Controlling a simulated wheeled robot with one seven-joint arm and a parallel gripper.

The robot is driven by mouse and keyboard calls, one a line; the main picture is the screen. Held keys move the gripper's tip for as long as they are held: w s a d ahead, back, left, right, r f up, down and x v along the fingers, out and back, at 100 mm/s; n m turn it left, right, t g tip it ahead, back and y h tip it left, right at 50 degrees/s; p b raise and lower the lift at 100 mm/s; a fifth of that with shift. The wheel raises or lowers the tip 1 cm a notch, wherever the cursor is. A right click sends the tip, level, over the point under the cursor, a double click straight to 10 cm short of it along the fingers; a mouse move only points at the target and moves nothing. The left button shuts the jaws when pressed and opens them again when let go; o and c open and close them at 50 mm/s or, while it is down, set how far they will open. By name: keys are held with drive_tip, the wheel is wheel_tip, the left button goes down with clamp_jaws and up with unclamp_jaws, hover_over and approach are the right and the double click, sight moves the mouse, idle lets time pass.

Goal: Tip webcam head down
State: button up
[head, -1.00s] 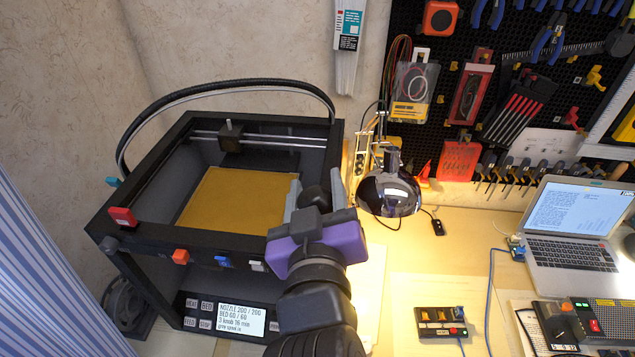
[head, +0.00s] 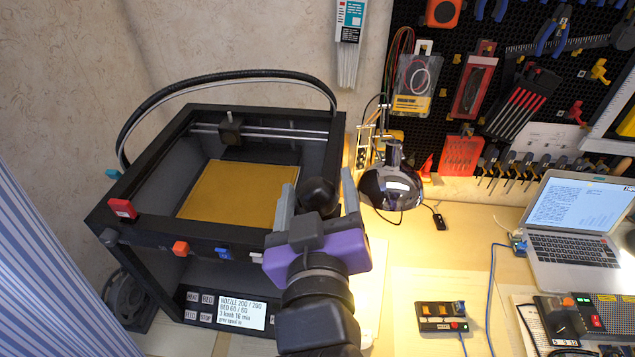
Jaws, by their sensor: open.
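A dark rounded shape (head: 318,194), which looks like the webcam head, shows in the head view at the front right corner of the black 3D printer. My gripper (head: 318,182), purple with grey fingers, is open, with one finger on each side of this shape. I cannot tell whether either finger touches it. My gripper and wrist hide whatever is below the shape, and its tilt is hard to read.
The black printer (head: 150,188) with a yellow bed (head: 238,194) stands to the left. A dark shiny lamp (head: 391,186) is close on the right.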

sight(316, 205)
drive_tip(key=s, duration=0.3)
drive_tip(key=s+b, duration=0.1)
drive_tip(key=s, duration=0.1)
drive_tip(key=shift+s+d+r, duration=0.2)
drive_tip(key=shift+s+d, duration=0.05)
drive_tip(key=shift+d, duration=0.05)
drive_tip(key=shift+a+r, duration=0.1)
drive_tip(key=shift+r, duration=0.1)
drive_tip(key=s+a+r+n+t+y, duration=0.1)
drive_tip(key=a+r+n+y, duration=0.1)
drive_tip(key=a+r+y, duration=0.15)
drive_tip(key=s+d+f+m+g+h, duration=0.3)
drive_tip(key=s+d+f+m+h, duration=0.2)
drive_tip(key=s+d+f, duration=1.9)
drive_tip(key=s+d+m, duration=0.1)
drive_tip(key=d+m, duration=0.1)
drive_tip(key=shift+s+d, duration=0.2)
drive_tip(key=shift+d, duration=0.1)
